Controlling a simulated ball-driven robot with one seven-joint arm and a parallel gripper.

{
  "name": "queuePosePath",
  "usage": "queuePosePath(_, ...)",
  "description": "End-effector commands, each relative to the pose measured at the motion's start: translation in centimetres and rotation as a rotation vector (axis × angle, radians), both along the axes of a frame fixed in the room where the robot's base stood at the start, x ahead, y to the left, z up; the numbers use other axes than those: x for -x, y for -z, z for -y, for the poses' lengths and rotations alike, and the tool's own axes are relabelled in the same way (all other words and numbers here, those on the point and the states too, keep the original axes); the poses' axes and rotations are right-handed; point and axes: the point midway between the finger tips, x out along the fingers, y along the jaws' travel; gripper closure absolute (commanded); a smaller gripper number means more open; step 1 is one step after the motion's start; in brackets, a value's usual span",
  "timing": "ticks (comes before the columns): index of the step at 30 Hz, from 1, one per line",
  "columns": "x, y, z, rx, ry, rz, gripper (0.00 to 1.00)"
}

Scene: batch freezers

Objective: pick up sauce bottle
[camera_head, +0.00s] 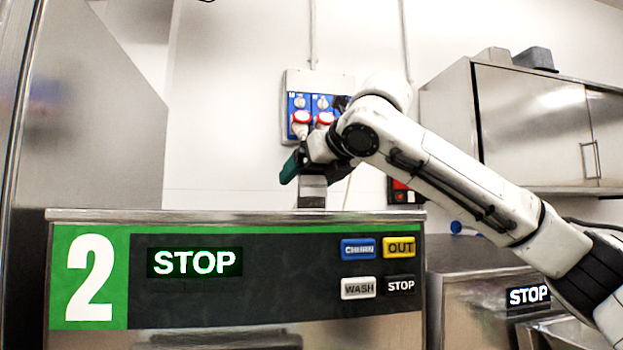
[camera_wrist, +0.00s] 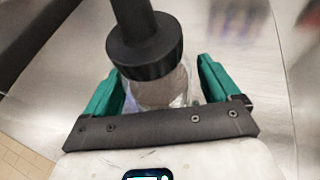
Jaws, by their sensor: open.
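The sauce bottle (camera_wrist: 165,88) shows in the wrist view, with a black cap and nozzle and a pale, see-through body. My gripper (camera_wrist: 160,84) is open, with one green finger on each side of the bottle's body. I cannot tell whether either finger touches it. In the head view my gripper (camera_head: 290,168) is above the top of the freezer marked 2, with a green finger pointing left. I cannot make out the bottle clearly in the head view.
The freezer marked 2 (camera_head: 200,310) stands in front, with a steel top edge. A second steel machine (camera_head: 470,300) is at the right. A steel wall cabinet (camera_head: 530,120) hangs at the upper right. Blue socket boxes (camera_head: 312,103) with red plugs are on the wall behind my gripper.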

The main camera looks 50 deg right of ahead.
Motion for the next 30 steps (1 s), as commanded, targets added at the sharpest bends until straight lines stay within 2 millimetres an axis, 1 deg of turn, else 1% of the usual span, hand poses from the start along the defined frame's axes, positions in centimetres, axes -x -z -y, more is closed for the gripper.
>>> queuePosePath(4,0.02,0.00,-0.01,0.000,0.000,0.000,0.12)
queuePosePath(21,0.05,-0.03,-0.02,0.000,0.000,0.000,0.66)
queuePosePath(30,0.07,-0.32,-0.04,0.000,0.000,0.002,0.66)
